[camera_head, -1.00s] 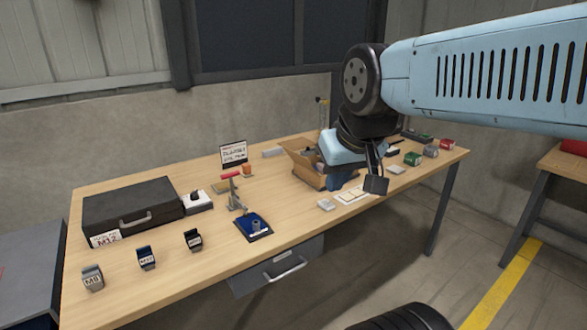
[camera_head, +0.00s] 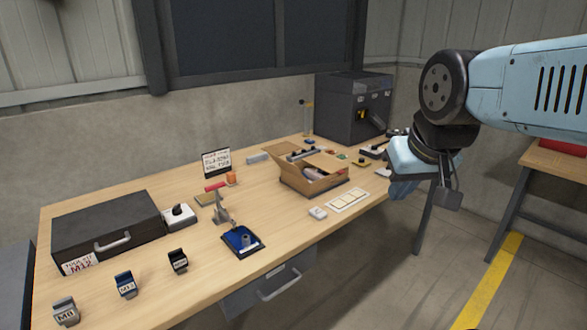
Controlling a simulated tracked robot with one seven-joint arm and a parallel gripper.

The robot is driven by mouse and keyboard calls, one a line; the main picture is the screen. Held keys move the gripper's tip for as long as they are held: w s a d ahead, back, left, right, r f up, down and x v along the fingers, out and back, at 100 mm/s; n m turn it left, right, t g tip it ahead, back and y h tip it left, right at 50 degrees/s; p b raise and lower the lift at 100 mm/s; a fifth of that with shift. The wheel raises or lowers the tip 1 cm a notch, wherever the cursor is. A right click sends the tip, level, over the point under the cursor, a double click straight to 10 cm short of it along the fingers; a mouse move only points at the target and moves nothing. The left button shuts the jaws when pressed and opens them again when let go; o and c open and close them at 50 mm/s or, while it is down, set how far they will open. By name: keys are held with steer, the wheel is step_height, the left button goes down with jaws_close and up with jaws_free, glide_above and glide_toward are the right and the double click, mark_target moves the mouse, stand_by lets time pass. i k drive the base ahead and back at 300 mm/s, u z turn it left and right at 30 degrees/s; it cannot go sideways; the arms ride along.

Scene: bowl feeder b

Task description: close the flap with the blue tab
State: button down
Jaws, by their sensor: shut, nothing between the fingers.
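An open cardboard box (camera_head: 311,185) stands on the wooden workbench, right of its middle. One flap stands up at its back left and another lies partly over its right side. Several small items show inside. I cannot make out a blue tab on either flap at this size. My gripper (camera_head: 402,190) is shut and empty. It points down in front of the bench's right end, to the right of the box and apart from it. The hand hides part of the right end of the bench.
A dark grey machine (camera_head: 352,108) stands at the back right.

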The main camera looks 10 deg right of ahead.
mark_target(289, 168)
steer(key=z, duration=0.1)
steer(key=i, duration=1)
steer(key=u, duration=0.05)
